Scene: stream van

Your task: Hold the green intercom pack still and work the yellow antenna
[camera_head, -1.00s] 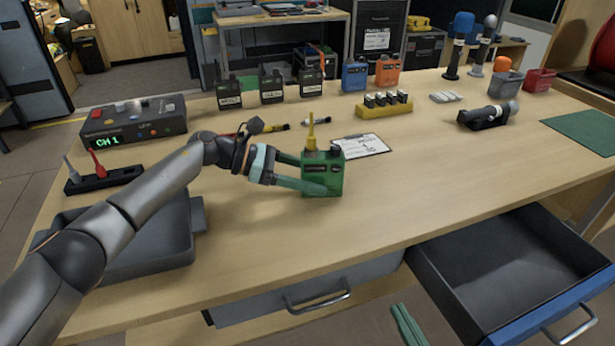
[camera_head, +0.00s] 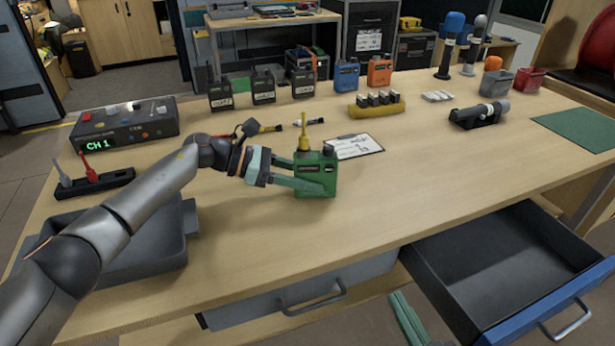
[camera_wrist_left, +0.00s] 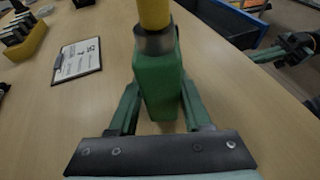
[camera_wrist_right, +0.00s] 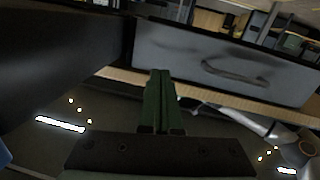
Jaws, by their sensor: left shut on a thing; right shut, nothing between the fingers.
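The green intercom pack (camera_head: 316,178) stands upright on the table, its yellow antenna (camera_head: 304,133) pointing up from its top. My left gripper (camera_head: 307,184) is shut on the pack, with one finger on each side in the left wrist view. That view shows the pack's narrow side (camera_wrist_left: 158,88) and the lower antenna (camera_wrist_left: 153,14); the antenna's tip is cut off. My right gripper (camera_head: 398,305) is low in front of the table, below its front edge and left of the open drawer. Its fingers (camera_wrist_right: 158,85) are together and empty, apart from the antenna.
An open drawer (camera_head: 500,255) with a blue front juts out at right. A grey tray (camera_head: 150,265) lies under my left arm. A clipboard (camera_head: 358,147) lies behind the pack; several dark radios and a yellow battery holder (camera_head: 378,109) stand farther back. The table right of the pack is clear.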

